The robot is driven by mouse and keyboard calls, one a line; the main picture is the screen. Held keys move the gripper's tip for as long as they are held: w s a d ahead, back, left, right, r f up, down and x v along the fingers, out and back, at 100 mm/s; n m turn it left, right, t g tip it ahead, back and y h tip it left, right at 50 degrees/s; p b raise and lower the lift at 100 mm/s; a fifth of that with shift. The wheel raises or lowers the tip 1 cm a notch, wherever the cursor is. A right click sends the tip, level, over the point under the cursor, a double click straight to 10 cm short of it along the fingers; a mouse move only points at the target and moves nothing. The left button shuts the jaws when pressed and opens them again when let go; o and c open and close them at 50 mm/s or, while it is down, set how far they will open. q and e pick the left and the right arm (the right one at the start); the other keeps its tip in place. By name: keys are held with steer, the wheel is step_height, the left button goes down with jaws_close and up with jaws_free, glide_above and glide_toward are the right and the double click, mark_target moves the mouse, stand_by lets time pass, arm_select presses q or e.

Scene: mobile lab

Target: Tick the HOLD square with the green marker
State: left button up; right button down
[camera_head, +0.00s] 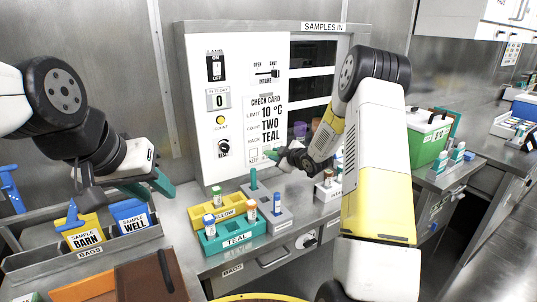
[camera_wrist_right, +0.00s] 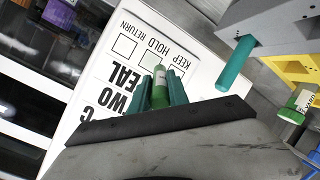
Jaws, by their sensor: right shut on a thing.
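The check card (camera_head: 265,118) is on the white front panel of the sample cabinet. In the right wrist view the card appears upside down, with the words KEEP, HOLD and RETURN over a row of squares. The HOLD square (camera_wrist_right: 149,60) is the middle one. My right gripper (camera_wrist_right: 162,88) is shut on the green marker (camera_wrist_right: 159,90), whose far end is close to the HOLD square; I cannot tell whether it touches. No clear tick shows there. In the head view the right gripper (camera_head: 277,157) is at the card's lower part. My left gripper (camera_head: 150,187) is open and empty above the bag bins.
A grey rack (camera_head: 283,221) with a teal peg (camera_head: 253,178), a yellow rack (camera_head: 204,225) and a teal rack (camera_head: 236,237) with capped tubes stand below the card. Sample bags (camera_head: 81,234) are at left. A green box (camera_head: 428,142) is at right.

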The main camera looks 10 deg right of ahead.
steer(key=shift+w+a, duration=0.4)
steer(key=shift+w, duration=0.45)
steer(key=shift+d, duration=0.1)
steer(key=shift+w+d, duration=0.35)
steer(key=shift+d, duration=0.55)
steer(key=shift+w+d, duration=0.35)
steer(key=shift+d, duration=0.55)
steer(key=shift+s+a, duration=0.25)
steer(key=shift+a, duration=0.4)
steer(key=shift+s+a, duration=0.2)
steer(key=shift+a, duration=0.4)
steer(key=shift+s+a, duration=0.25)
steer(key=shift+a, duration=0.4)
steer(key=s+d, duration=0.2)
steer(key=s, duration=0.3)
steer(key=shift+s+d, duration=0.15)
steer(key=shift+s, duration=0.15)
steer(key=shift+s+d, duration=0.1)
